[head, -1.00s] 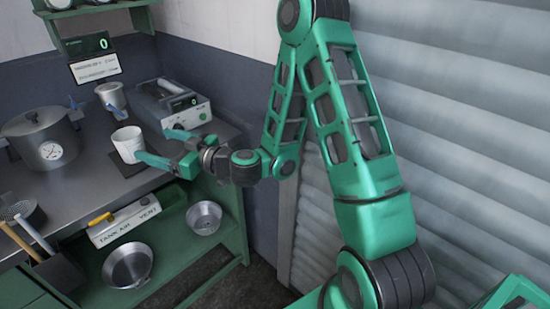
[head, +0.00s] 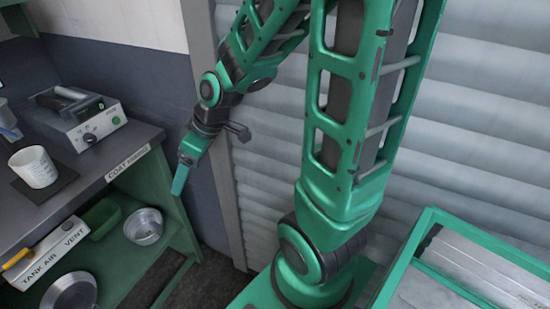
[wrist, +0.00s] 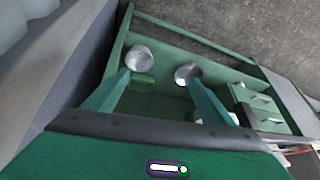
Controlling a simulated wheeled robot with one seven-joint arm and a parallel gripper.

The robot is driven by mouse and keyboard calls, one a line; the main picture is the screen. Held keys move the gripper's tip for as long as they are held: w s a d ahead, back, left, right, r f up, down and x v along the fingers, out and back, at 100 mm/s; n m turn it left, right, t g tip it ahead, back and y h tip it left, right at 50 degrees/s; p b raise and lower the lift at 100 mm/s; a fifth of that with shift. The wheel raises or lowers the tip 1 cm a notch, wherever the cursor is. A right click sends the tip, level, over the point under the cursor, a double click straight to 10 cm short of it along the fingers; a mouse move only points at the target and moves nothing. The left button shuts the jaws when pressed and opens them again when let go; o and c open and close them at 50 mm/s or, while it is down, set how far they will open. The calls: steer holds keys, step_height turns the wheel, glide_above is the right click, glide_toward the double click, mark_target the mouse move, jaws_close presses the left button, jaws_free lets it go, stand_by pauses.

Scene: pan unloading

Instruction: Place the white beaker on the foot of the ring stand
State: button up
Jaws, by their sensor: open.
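The white beaker (head: 34,167) stands upright on a dark flat square plate (head: 62,176) on the bench at the left of the head view. No ring stand rod shows above this plate, so I cannot tell whether it is the stand's foot. My gripper (head: 180,180) hangs to the right of the beaker, past the bench's right end, well apart from it and pointing down. It also shows in the wrist view (wrist: 155,88), its two fingers spread with nothing between them. The beaker does not show in the wrist view.
A grey device (head: 85,118) stands behind the beaker on the bench. On the lower shelf are a metal bowl (head: 144,226), a metal pan (head: 70,293) and a green bin (head: 100,220). A wall and ribbed shutter stand close behind my arm.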

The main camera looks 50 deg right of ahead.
steer(key=s+d+r+m+g+h, duration=0.1)
steer(key=s+d+r+m+g, duration=0.1)
steer(key=s+d+m, duration=0.4)
steer(key=s+d+r+m+g+h, duration=0.2)
steer(key=s+d+r+m, duration=0.2)
steer(key=s+d, duration=0.5)
steer(key=s+m, duration=0.2)
steer(key=s, duration=0.3)
steer(key=shift+s, duration=0.3)
steer(key=shift+d+r, duration=0.1)
steer(key=shift+w+f+h, duration=0.25)
steer(key=shift+w+h, duration=0.05)
steer(key=shift+w, duration=0.3)
